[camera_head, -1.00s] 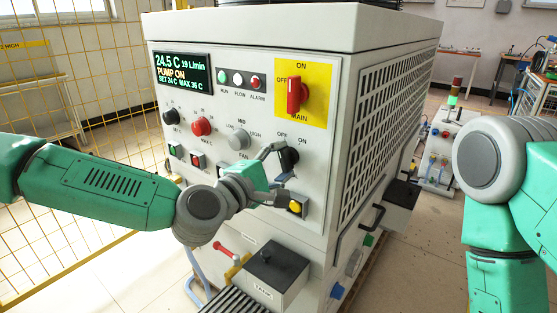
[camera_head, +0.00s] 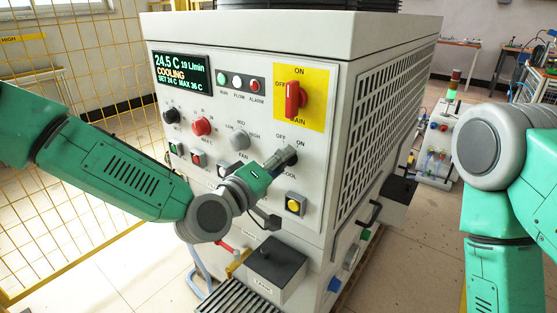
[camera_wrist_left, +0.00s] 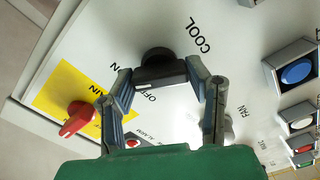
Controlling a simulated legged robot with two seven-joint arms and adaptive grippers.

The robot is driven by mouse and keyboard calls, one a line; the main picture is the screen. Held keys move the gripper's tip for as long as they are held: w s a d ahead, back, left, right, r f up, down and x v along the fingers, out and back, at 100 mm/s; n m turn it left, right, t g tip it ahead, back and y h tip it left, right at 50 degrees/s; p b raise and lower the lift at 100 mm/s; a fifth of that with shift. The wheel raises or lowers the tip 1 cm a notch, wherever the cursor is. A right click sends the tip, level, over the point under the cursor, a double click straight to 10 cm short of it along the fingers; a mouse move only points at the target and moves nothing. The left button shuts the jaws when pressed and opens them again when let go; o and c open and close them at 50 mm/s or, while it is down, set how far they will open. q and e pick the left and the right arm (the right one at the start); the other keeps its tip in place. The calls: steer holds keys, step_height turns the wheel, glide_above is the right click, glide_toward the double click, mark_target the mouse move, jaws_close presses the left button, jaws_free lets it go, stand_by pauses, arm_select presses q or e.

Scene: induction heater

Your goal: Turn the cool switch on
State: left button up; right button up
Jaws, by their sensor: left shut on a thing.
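The cool switch (camera_wrist_left: 160,72) is a black rotary knob on the light grey panel of the cabinet, with OFF, ON and COOL printed around it. In the left wrist view my left gripper (camera_wrist_left: 168,88) has its two fingers on either side of the knob, shut on it. In the head view my left gripper (camera_head: 275,165) reaches the knob from the lower left and hides most of it. The display (camera_head: 181,71) reads COOLING, 24.5 C and 19 L/min. My right arm shows at the right edge, but its gripper is out of view.
The red main switch (camera_head: 293,99) sits on a yellow plate above the cool switch. The grey fan knob (camera_head: 239,140) is to its left and a yellow button (camera_head: 294,205) below. A black-topped tank box (camera_head: 275,262) juts out at the cabinet's foot.

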arm_select(q)
steer(key=shift+s+d+f+m, duration=0.15)
steer(key=shift+s+f+m, duration=0.15)
steer(key=shift+f+m, duration=0.15)
steer(key=o, duration=1.2)
steer(key=shift+c, duration=0.2)
steer(key=shift+w+d+r, duration=0.1)
steer(key=shift+w+r, duration=0.05)
steer(key=shift+w, duration=0.05)
steer(key=shift+r, duration=0.1)
steer(key=shift+s+a, duration=0.3)
steer(key=v, duration=1.1)
